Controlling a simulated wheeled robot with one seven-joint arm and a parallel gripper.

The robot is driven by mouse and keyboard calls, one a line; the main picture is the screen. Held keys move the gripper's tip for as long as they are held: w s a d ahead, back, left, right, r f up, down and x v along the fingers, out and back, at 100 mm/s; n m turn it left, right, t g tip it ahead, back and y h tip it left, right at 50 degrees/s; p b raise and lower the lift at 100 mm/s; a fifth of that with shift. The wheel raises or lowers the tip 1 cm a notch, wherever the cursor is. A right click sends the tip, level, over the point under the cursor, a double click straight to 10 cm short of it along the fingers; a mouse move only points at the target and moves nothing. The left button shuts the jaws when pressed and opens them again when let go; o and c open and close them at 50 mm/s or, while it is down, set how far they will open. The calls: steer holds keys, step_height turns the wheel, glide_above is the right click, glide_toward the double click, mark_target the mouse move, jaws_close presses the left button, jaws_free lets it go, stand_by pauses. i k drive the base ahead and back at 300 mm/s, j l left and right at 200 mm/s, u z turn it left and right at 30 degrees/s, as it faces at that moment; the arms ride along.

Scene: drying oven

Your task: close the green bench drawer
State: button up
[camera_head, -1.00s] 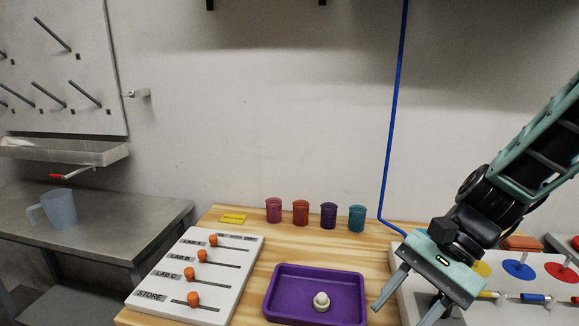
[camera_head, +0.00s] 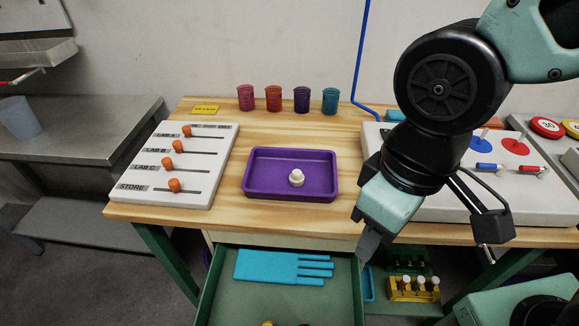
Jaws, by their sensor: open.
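The green bench drawer (camera_head: 300,303) stands pulled out under the wooden bench top, in the lower middle of the head view. A blue glove (camera_head: 283,267) lies flat inside it. The drawer's front end is cut off by the bottom edge of the picture. My gripper (camera_head: 426,256) is open and points down by the bench's front edge, to the right of the drawer. Its left finger appears close to the drawer's right side; I cannot tell whether it touches.
On the wooden bench (camera_head: 215,225) stand a purple tray (camera_head: 250,180) with a white knob-like piece (camera_head: 296,178), a slider board (camera_head: 150,195) and several coloured cups (camera_head: 274,98). Vials in a yellow rack (camera_head: 412,290) sit right of the drawer. Open floor lies at left.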

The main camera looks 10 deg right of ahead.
mark_target(224, 300)
steer(key=k+j+u, duration=0.45)
steer(key=u, duration=0.2)
steer(key=k+l+u, duration=0.1)
steer(key=l, duration=0.3)
steer(key=k+l+u, duration=0.15)
steer(key=l, duration=0.25)
steer(key=k, duration=0.1)
